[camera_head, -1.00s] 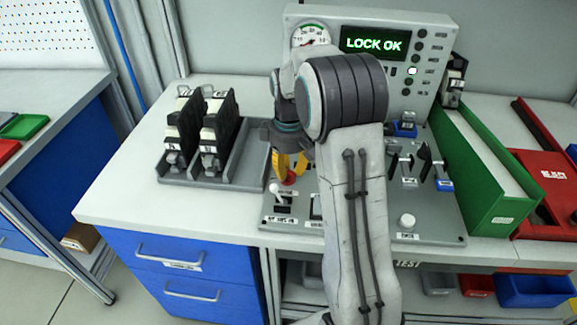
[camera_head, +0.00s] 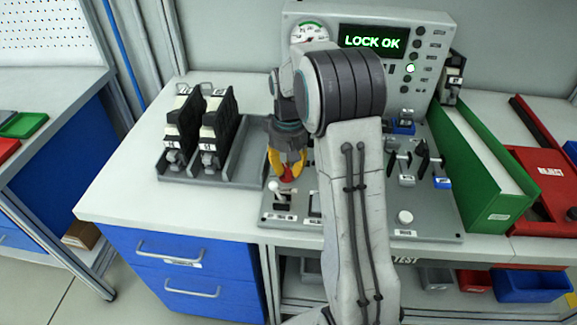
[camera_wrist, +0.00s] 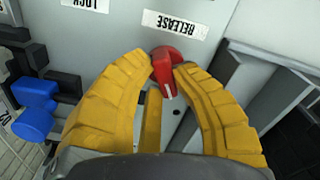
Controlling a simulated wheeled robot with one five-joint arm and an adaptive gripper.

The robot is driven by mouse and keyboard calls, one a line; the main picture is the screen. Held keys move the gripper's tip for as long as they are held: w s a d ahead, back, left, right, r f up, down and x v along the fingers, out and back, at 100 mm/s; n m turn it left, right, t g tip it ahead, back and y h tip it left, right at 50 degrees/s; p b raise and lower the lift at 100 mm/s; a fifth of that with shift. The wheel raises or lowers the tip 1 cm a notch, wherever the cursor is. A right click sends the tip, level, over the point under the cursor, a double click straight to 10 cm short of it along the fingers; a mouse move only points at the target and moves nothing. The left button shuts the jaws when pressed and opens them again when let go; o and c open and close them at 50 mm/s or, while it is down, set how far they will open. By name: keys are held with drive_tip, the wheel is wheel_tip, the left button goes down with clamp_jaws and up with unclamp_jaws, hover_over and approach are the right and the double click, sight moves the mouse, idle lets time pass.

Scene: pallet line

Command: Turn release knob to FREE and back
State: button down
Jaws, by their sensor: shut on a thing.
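The red release knob (camera_wrist: 167,68) is on the grey panel, next to the label reading RELEASE (camera_wrist: 175,25) in the wrist view. My gripper (camera_wrist: 163,70) has its yellow fingers closed around the knob, one on each side. In the head view, my gripper (camera_head: 287,172) points down at the panel's left part, and the red knob (camera_head: 288,176) shows between its fingertips. The display (camera_head: 373,41) reads LOCK OK in green. The knob's exact angle against its markings cannot be told.
A white-tipped lever (camera_head: 274,187) stands just in front of the knob. A grey rack (camera_head: 240,160) with black modules is at left.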

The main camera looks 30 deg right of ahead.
sight(288, 167)
drive_tip(key=shift+f, duration=0.1)
drive_tip(key=c, duration=1)
unclamp_jaws()
wheel_tip(288, 167, up, 12)
drive_tip(key=shift+r, duration=0.1)
idle(0.4)
